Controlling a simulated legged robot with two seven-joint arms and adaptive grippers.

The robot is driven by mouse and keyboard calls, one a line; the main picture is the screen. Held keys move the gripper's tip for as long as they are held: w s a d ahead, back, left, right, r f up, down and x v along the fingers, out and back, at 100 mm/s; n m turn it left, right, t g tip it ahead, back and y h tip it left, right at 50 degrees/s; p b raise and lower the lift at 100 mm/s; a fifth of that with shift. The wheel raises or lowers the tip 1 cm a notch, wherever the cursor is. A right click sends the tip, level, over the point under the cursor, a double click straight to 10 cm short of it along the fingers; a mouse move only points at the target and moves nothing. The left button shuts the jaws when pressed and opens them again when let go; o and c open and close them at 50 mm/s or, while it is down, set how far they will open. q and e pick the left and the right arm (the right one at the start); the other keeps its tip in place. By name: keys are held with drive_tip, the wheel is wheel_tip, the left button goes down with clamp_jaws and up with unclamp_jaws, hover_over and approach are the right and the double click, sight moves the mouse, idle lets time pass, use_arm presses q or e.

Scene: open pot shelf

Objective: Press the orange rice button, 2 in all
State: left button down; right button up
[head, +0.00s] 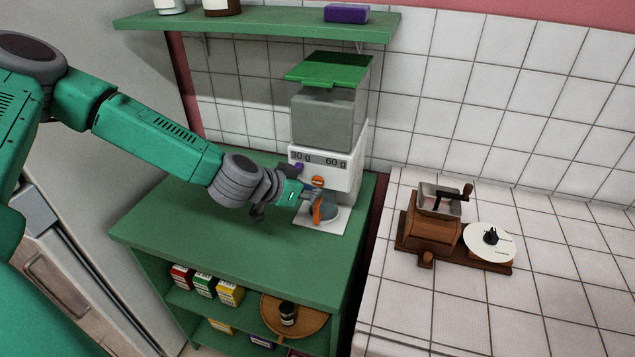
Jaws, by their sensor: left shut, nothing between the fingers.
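A white rice dispenser (347,170) with a clear hopper and green lid stands on the green shelf unit. Its front is marked "30 g" and "60 g". The orange button (317,181) is on its front, below and between these labels. A purple button (299,167) is to its upper left. My left gripper (314,200) is shut and empty, just in front of the dispenser and slightly below the orange button; I cannot tell whether it touches it. A blue-grey bowl (329,212) on the dispenser's base is partly hidden by the gripper. My right gripper is out of view.
Small boxes (203,285) and a round wooden tray (305,325) with a dark jar sit on the lower shelves. A wooden hand grinder (432,230) stands on the white tiled counter (460,310) at right. A wall shelf (255,24) hangs above. The green top left of the dispenser is clear.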

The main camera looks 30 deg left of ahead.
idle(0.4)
use_arm(q)
drive_tip(key=shift+w+r, duration=0.1)
drive_tip(key=shift+w, duration=0.25)
drive_tip(key=shift+w+a, duration=0.15)
drive_tip(key=shift+w, duration=0.25)
idle(0.5)
drive_tip(key=shift+s, duration=0.2)
drive_tip(key=shift+s+p, duration=0.35)
drive_tip(key=shift+s, duration=0.25)
drive_tip(key=shift+d, duration=0.2)
drive_tip(key=shift+s+d+p, duration=0.15)
drive_tip(key=shift+s+d, duration=0.05)
drive_tip(key=shift+s, duration=0.6)
drive_tip(key=shift+s+d+p, duration=0.15)
drive_tip(key=shift+s, duration=0.7)
drive_tip(key=shift+s+d+p, duration=0.15)
drive_tip(key=shift+s+d, duration=0.05)
drive_tip(key=shift+s, duration=0.6)
